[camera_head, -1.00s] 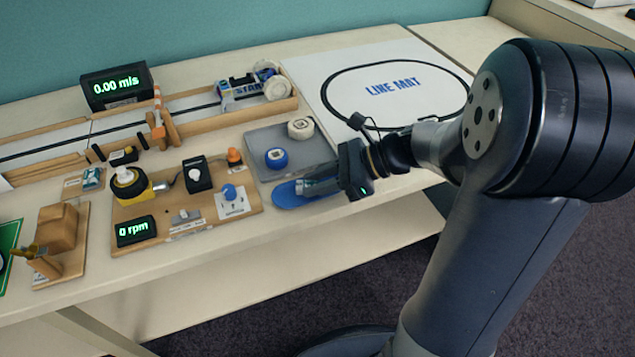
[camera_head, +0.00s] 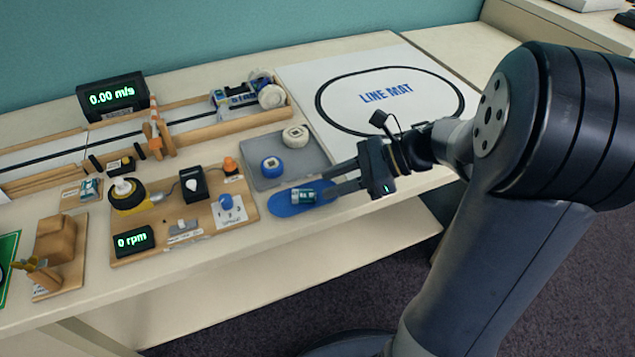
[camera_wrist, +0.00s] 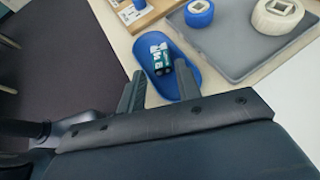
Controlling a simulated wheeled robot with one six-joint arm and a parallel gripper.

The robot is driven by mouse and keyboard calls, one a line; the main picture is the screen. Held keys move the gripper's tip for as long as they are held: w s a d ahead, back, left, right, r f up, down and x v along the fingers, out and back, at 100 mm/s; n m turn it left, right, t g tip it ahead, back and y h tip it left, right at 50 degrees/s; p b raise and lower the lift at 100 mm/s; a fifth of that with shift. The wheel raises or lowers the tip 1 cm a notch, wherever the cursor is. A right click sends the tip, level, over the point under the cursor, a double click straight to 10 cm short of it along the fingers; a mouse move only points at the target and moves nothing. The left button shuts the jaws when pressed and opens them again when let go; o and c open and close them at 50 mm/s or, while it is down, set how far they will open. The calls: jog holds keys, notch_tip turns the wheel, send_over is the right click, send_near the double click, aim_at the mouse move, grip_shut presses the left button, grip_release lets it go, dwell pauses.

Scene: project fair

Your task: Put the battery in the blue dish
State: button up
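The blue dish (camera_head: 283,207) is a shallow oval at the table's front edge, just in front of the grey tray. The battery (camera_head: 304,196), teal with a pale end, lies in it toward the right side. The battery (camera_wrist: 158,60) and the dish (camera_wrist: 186,85) also show in the wrist view. My gripper (camera_head: 334,180) is open and empty, its two fingers apart and pointing at the dish from the right. In the wrist view the fingertips (camera_wrist: 160,78) are near the dish's near end, clear of the battery.
The grey tray (camera_head: 300,168) behind the dish holds a blue wheel (camera_head: 272,167) and a white wheel (camera_head: 295,136). A wooden motor board (camera_head: 160,235) stands to the left. A white line mat (camera_head: 390,92) lies behind my gripper. The dish is close to the table's front edge.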

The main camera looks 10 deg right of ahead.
jog(key=p+v, duration=0.1)
jog(key=v, duration=0.6)
jog(key=shift+f, duration=0.1)
jog(key=shift+a, duration=0.2)
